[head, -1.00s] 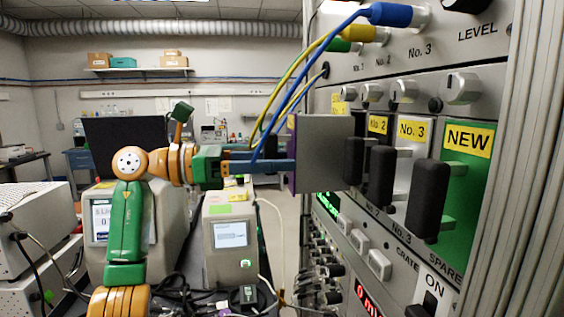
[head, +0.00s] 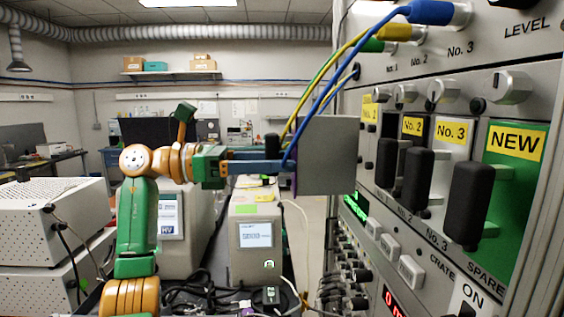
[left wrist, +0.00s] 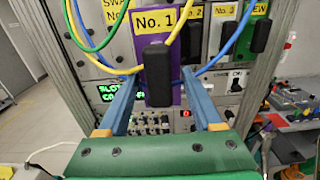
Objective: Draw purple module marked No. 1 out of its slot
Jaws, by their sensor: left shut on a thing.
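The purple module marked No. 1 shows its grey side plate (head: 328,155) in the head view, edge-on in front of the rack, with its purple front facing left. In the left wrist view its purple face (left wrist: 179,92) carries a yellow No. 1 label (left wrist: 153,20) and a black handle (left wrist: 157,65). My left gripper (head: 285,160) is shut on the module's handle; its blue fingers (left wrist: 160,78) lie either side of it. A dark open slot (head: 388,125) shows in the rack, with the plate apart from it. My right gripper is not in view.
The No. 2 module (head: 412,125), No. 3 module (head: 450,131) and green NEW module (head: 514,142) stand in the rack to the right. Yellow and blue cables (head: 322,95) hang in front of the held module. Bench instruments (head: 256,235) stand below and behind my arm.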

